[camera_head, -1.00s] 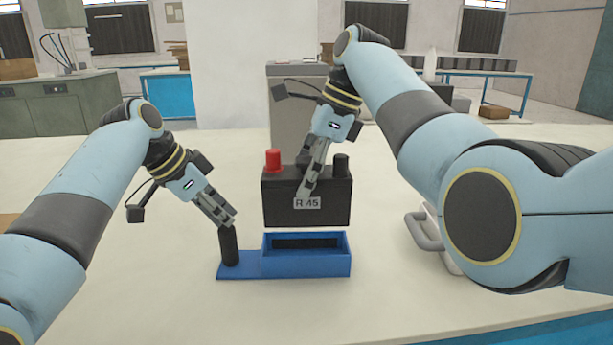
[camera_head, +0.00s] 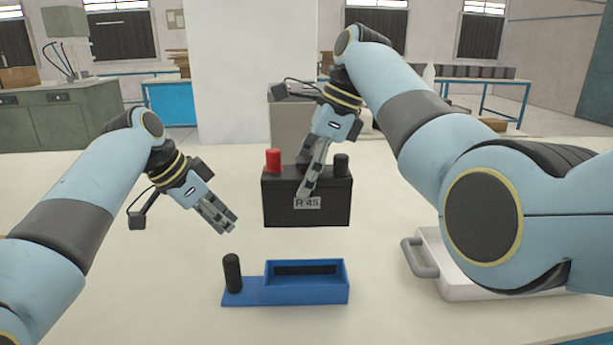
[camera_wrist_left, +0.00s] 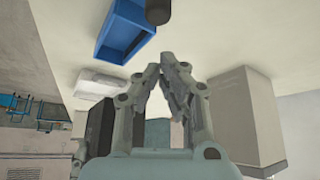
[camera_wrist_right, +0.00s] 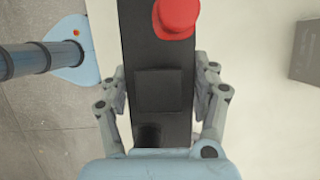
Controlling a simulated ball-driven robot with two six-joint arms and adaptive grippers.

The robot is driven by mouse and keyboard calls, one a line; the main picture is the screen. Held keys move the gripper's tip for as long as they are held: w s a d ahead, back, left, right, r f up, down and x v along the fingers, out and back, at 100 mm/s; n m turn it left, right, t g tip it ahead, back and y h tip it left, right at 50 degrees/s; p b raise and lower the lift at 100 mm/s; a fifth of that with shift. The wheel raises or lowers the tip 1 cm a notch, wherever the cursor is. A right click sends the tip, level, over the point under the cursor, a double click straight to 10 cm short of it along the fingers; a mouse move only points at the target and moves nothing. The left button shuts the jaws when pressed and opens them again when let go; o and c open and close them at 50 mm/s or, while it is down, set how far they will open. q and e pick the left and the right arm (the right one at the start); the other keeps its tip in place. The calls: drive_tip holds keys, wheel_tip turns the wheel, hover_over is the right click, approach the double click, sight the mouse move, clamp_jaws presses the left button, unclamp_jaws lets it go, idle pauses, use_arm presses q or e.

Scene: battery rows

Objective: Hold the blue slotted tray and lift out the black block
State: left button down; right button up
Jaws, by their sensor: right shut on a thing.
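The black block (camera_head: 285,210), labelled R 45, has a red cap and a black cap on top. My right gripper (camera_head: 306,190) is shut on it and holds it upright in the air, clear above the tray. The block fills the space between the fingers in the right wrist view (camera_wrist_right: 160,92). The blue slotted tray (camera_head: 310,295) sits on the table with its dark slot empty. A black upright handle (camera_head: 232,274) stands on its left end. My left gripper (camera_head: 230,227) is empty above the handle, its fingertips slightly apart and not touching it.
A white case with a grey handle (camera_head: 420,258) lies on the table at the right, partly behind my right arm. The pale table (camera_head: 130,310) is clear around the tray. A grey box stands at the table's back.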

use_arm(q)
drive_tip(key=shift+r, duration=0.2)
use_arm(e)
drive_tip(key=shift+r, duration=0.3)
